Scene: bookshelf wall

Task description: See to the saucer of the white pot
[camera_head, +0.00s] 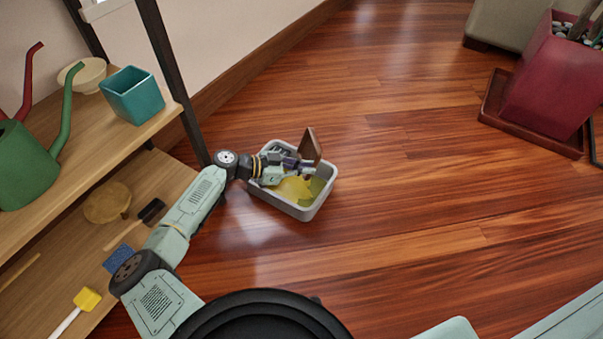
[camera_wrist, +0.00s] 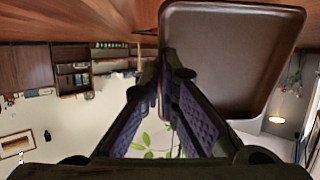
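My gripper (camera_head: 300,168) is over a light grey tub (camera_head: 303,214) on the floor. It is shut on one edge of a brown square saucer (camera_head: 311,147). The saucer stands steeply tilted above the tub in the head view. The wrist view shows the saucer's broad face (camera_wrist: 230,60) with a raised rim, and my gripper's fingers (camera_wrist: 166,62) meeting at its left edge. No soil or water is clearly visible on that face. Something yellow-green (camera_head: 292,188) shows inside the tub. I cannot identify the white pot for certain.
A pale planter (camera_head: 506,22) and a red pot (camera_head: 545,90) on a red saucer (camera_head: 494,105) stand at upper right. A wooden shelf (camera_head: 150,128) at left holds a green watering can (camera_head: 22,165) and a teal pot (camera_head: 133,97). The middle floor is clear.

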